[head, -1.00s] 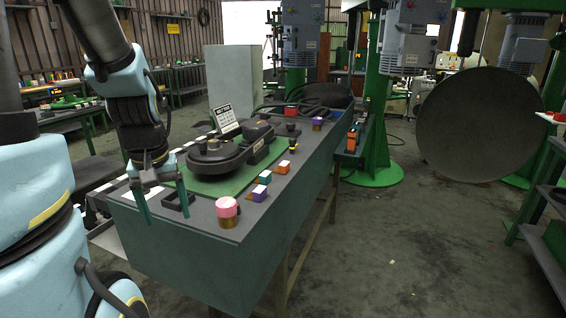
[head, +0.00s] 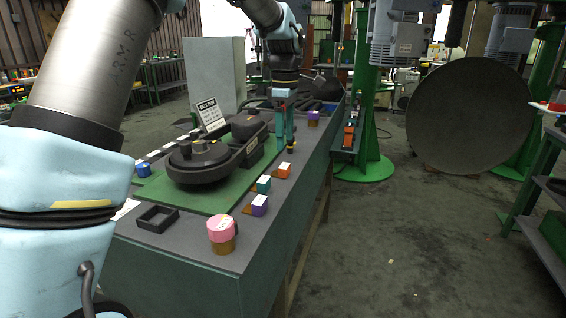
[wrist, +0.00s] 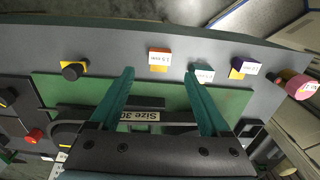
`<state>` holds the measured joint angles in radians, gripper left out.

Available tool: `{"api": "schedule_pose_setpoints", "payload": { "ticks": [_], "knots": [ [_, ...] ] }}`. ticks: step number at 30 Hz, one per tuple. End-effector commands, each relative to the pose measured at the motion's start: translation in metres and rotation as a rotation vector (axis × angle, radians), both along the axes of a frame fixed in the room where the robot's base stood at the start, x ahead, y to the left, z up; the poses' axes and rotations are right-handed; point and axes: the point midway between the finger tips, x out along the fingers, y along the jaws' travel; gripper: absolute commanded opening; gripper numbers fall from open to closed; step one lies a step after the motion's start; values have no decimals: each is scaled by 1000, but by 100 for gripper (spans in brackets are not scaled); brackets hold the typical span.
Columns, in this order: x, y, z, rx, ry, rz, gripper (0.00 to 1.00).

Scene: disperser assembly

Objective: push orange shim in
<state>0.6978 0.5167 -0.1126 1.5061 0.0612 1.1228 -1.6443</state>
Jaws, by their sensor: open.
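The orange shim (head: 285,169) is a small block with a white top, at the table's right edge beside the black disperser (head: 208,160). In the wrist view the orange shim (wrist: 159,59) lies between the lines of my two fingers, just beyond their tips, and its white face has small lettering. My gripper (head: 284,148) points down over the table, a little behind and above the orange shim. Its teal fingers also show in the wrist view (wrist: 158,71), apart and with nothing between them. I cannot tell the exact height of the tips.
A teal block (head: 263,184), a purple block (head: 259,205) and a pink-topped cylinder (head: 221,232) stand nearer along the same edge. A black knob on a yellow base (wrist: 74,70) is on the other side. A black square frame (head: 157,219) lies on the table's near part.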

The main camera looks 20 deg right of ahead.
Motion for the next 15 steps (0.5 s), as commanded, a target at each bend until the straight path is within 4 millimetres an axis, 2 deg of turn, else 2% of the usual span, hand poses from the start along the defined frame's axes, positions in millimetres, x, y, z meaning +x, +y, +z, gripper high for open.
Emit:
{"api": "schedule_pose_setpoints", "payload": {
  "ticks": [9, 15],
  "knots": [
    [0, 2, -58, 3, 3, 0, 80],
    [0, 1, -78, 1, 0, -1, 80]
  ]
}}
